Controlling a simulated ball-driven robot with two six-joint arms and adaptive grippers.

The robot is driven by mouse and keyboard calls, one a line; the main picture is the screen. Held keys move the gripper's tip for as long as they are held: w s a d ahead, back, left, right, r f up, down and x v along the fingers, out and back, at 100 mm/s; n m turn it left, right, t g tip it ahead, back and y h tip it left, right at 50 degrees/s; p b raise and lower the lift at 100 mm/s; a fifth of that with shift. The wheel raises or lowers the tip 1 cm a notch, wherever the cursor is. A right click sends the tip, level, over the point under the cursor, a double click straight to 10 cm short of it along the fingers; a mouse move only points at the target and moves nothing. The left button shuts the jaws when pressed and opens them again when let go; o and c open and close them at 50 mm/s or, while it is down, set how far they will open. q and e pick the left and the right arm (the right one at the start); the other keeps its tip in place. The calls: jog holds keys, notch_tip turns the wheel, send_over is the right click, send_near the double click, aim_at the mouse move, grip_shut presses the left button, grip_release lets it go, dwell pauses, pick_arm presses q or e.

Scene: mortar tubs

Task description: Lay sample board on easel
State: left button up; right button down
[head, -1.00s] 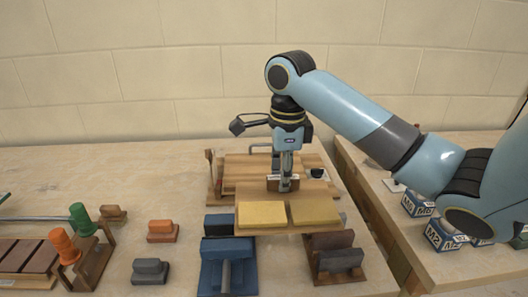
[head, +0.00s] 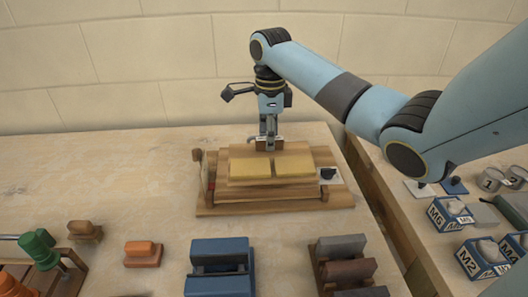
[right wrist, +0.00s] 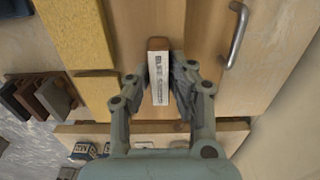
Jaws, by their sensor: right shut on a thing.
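The sample board, a wooden board with two yellow panels (head: 247,168), is in the middle of the head view. My right gripper (head: 270,147) points down behind the panels and is shut on the board's small grip block. In the right wrist view both fingers flank this block with its white label (right wrist: 165,92); a yellow panel (right wrist: 80,45) shows at the left. The wooden easel (head: 230,208) is under and around the board. I cannot tell whether the board rests on it. My left gripper is out of view.
In front stand a blue block tool (head: 220,252), several dark and brown blocks (head: 350,268) and an orange block (head: 143,254). A dark item on a white card (head: 328,175) is right of the board. Blue boxes (head: 450,212) stand on the right table, across a gap.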

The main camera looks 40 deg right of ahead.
aim_at(264, 150)
jog(key=w+f, duration=0.1)
jog(key=w+d+f, duration=0.1)
jog(key=w, duration=0.1)
jog(key=shift+d, duration=0.1)
notch_tip(264, 150, down, 4)
jog(key=c, duration=1.2)
grip_release()
notch_tip(264, 150, up, 12)
